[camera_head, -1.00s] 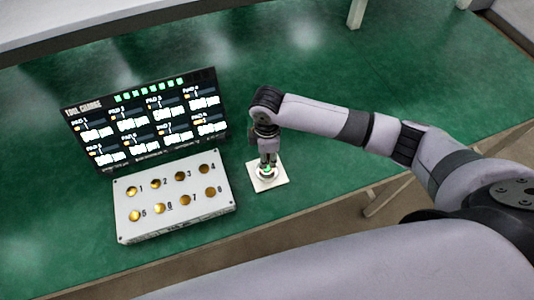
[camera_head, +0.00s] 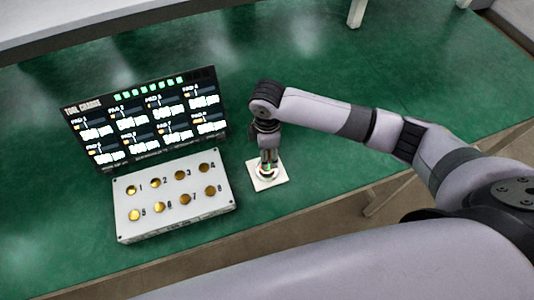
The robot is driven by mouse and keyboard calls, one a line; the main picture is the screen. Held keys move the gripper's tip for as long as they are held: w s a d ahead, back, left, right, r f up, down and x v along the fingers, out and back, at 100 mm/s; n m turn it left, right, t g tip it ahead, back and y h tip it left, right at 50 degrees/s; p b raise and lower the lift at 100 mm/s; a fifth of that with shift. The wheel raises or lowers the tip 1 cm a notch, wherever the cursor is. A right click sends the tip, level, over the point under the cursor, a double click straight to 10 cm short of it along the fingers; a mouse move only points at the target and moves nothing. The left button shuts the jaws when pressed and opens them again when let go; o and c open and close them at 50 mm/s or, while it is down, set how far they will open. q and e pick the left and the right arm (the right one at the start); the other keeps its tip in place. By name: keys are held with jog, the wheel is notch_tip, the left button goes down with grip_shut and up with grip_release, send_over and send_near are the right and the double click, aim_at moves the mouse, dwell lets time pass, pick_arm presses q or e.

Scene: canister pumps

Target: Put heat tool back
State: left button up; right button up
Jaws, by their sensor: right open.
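My right gripper (camera_head: 268,163) points down over a small white square plate (camera_head: 274,183) on the green table. Its fingers are open around or just above a small round piece on the plate with a little green and red on it. I cannot tell whether this piece is the heat tool or its holder, as the fingers hide most of it. My left gripper is not in view.
A white box (camera_head: 173,232) with several numbered gold pads stands left of the plate. Behind it a dark screen (camera_head: 145,117) is headed "Tool change". The green table (camera_head: 420,75) is clear at the right and back.

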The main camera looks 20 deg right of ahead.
notch_tip(320, 180, up, 11)
jog(key=shift+f+b, duration=0.2)
jog(key=shift+b, duration=0.7)
